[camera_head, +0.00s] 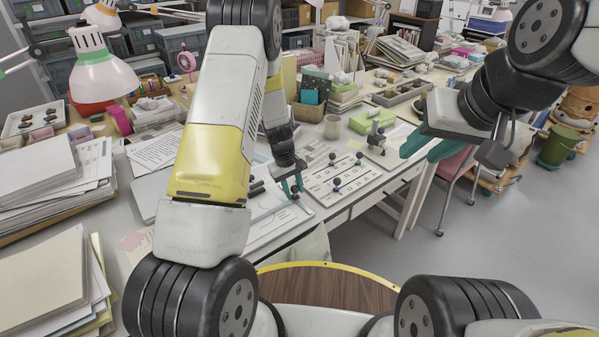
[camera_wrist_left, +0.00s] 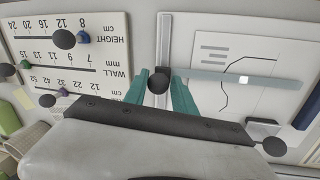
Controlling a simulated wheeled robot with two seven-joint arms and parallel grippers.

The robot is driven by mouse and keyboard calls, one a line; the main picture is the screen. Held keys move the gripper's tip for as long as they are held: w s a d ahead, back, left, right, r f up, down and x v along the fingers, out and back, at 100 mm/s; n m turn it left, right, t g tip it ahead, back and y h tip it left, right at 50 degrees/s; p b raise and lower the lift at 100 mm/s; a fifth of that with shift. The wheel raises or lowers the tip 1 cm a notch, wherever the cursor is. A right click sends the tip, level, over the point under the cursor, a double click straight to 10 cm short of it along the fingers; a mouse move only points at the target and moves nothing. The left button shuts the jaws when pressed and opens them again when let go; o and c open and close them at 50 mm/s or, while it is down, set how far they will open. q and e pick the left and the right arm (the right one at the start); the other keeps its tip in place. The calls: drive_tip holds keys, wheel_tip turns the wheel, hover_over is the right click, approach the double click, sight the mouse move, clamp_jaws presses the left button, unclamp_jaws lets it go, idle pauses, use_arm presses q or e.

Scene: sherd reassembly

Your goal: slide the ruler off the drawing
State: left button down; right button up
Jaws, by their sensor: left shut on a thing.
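The drawing (camera_wrist_left: 228,50) is a white sheet with a dark curved profile line. The ruler (camera_wrist_left: 265,81) is a pale blue translucent strip lying across the drawing, with a small white square on it. A dark round knob (camera_wrist_left: 158,83) is at the ruler's left end, beside a metal rail (camera_wrist_left: 164,35). My left gripper (camera_wrist_left: 160,92) has its teal fingers shut on this knob; in the head view the gripper (camera_head: 291,187) is over the desk's front part, and my arm hides much of the drawing. My right gripper (camera_head: 427,150) is open and empty, right of the desk.
A white scale panel (camera_head: 345,178) with sliding knobs lies right of the left gripper; its HEIGHT and WALL scales show in the wrist view (camera_wrist_left: 95,45). Paper stacks (camera_head: 50,275) fill the left. Open floor (camera_head: 480,270) lies right.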

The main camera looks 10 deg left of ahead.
use_arm(q)
drive_tip(key=s+d, duration=0.1)
drive_tip(key=d, duration=0.1)
drive_tip(key=s+d, duration=0.3)
drive_tip(key=d, duration=0.1)
drive_tip(key=shift+s+d+r, duration=0.1)
drive_tip(key=shift+s+r, duration=0.1)
drive_tip(key=shift+s, duration=0.15)
drive_tip(key=c, duration=1.1)
unclamp_jaws()
drive_tip(key=shift+c, duration=0.2)
drive_tip(key=shift+s+f, duration=0.1)
drive_tip(key=shift+s, duration=0.05)
drive_tip(key=shift+s+a+f, duration=0.1)
drive_tip(key=shift+s+a, duration=0.1)
drive_tip(key=shift+a, duration=0.05)
wheel_tip(320, 180, up, 8)
drive_tip(key=a, duration=0.1)
drive_tip(key=shift+s, duration=0.3)
